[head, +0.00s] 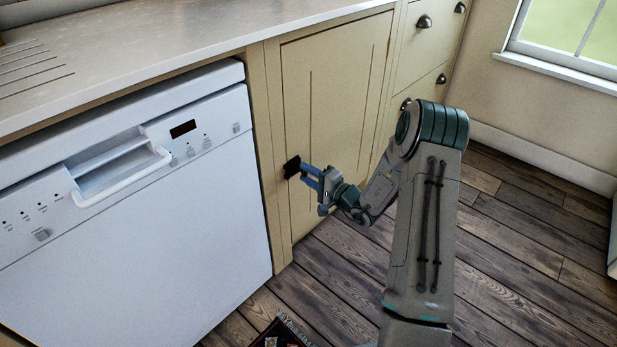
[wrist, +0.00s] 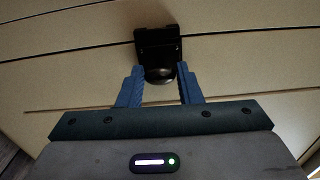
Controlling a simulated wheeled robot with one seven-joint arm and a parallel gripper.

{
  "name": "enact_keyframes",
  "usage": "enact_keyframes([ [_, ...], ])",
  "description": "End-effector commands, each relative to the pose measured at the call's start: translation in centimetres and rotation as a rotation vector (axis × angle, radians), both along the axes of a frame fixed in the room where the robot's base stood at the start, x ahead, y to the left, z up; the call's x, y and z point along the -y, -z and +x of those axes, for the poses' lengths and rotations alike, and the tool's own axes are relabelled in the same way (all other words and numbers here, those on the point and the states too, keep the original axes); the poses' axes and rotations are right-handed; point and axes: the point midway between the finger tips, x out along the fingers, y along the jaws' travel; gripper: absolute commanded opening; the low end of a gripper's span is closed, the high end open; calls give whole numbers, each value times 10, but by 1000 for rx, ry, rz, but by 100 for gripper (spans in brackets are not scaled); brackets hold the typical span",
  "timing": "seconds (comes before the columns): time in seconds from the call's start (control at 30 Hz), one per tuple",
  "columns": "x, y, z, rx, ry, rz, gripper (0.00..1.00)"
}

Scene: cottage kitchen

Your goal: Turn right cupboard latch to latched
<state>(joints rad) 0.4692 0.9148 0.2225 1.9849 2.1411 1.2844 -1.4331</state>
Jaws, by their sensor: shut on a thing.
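The right cupboard latch (head: 292,167) is a small black fitting at the left edge of the cream cupboard door (head: 335,110). The latch also shows in the wrist view (wrist: 158,48), with a dark rounded knob at its lower end. My gripper (head: 306,175) reaches the latch from the right in the head view. In the wrist view its two blue fingers (wrist: 160,84) stand on either side of the knob, shut on it. The cupboard door looks closed, flush with its frame. Whether the latch is turned to latched cannot be told.
A white dishwasher (head: 140,190) stands left of the cupboard under a pale worktop (head: 170,50). Drawers with dark cup handles (head: 424,22) are to the right. The wooden floor (head: 510,230) is clear at right. A patterned rug (head: 283,335) lies at the bottom.

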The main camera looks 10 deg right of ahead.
Motion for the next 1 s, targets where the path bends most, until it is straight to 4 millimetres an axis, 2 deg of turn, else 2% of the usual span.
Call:
enact_keyframes([
  [0.37, 1, 0, 0, 2, 2, -4, 9],
  [0.4, 1, 0, 0, 2, 2, -4, 34],
  [0.47, 1, 0, 0, 2, 2, -4, 51],
  [0.5, 1, 0, 0, 2, 2, -4, 54],
  [0.83, 3, 0, -3, 1, 1, -3, 54],
  [1.0, 18, -2, -23, -1, 4, -3, 54],
])
